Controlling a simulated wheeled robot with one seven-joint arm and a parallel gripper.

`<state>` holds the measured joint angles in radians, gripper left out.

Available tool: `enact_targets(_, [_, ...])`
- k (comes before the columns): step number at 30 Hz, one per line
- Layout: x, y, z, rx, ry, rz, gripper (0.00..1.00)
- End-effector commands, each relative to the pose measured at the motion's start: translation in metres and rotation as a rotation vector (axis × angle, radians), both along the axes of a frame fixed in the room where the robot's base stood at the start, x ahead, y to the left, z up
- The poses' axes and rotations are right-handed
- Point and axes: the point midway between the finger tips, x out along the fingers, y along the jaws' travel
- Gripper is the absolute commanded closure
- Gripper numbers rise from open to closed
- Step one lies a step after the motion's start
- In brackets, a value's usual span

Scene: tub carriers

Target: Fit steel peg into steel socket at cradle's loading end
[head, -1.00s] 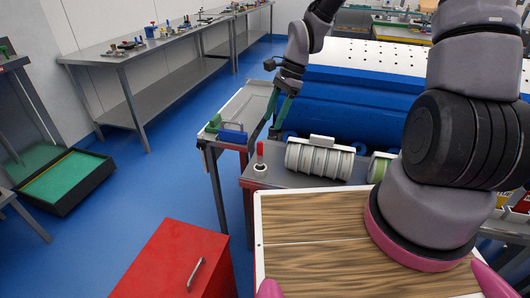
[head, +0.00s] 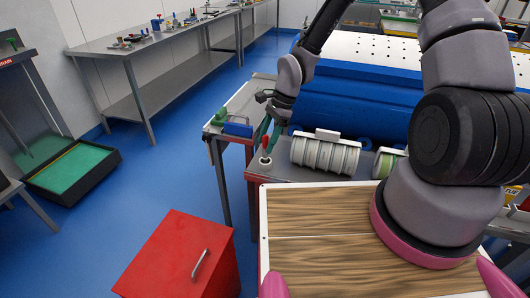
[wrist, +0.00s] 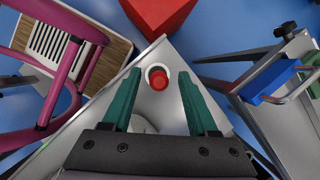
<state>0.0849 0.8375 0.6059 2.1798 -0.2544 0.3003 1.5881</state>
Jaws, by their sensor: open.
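In the wrist view the two green fingers (wrist: 160,74) lie on either side of the red top, with a gap on each side. The peg's steel part is hidden. I cannot make out the socket or the cradle's loading end with certainty.
A ribbed white cylinder (head: 325,153) lies right of the holder, with a greenish one (head: 386,163) beyond. A blue block (head: 238,129) sits on the side bench. A red cabinet (head: 185,250) stands at front left.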

Motion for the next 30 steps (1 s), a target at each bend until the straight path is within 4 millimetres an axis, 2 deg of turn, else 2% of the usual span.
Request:
enact_targets(4, [0.0, 0.0, 0.0, 0.0, 0.0, 0.0, 0.41])
enact_targets(6, [0.0, 0.0, 0.0, 0.0, 0.0, 0.0, 0.68])
enact_targets(9, [0.0, 0.0, 0.0, 0.0, 0.0, 0.0, 1.0])
enact_targets(22, [0.001, 0.0, 0.005, 0.001, -0.001, -0.002, 1.0])
enact_targets(26, [0.001, 0.0, 0.018, 0.0, -0.003, -0.001, 1.0])
enact_targets(30, [0.001, -0.001, 0.039, 0.0, -0.004, -0.002, 1.0])
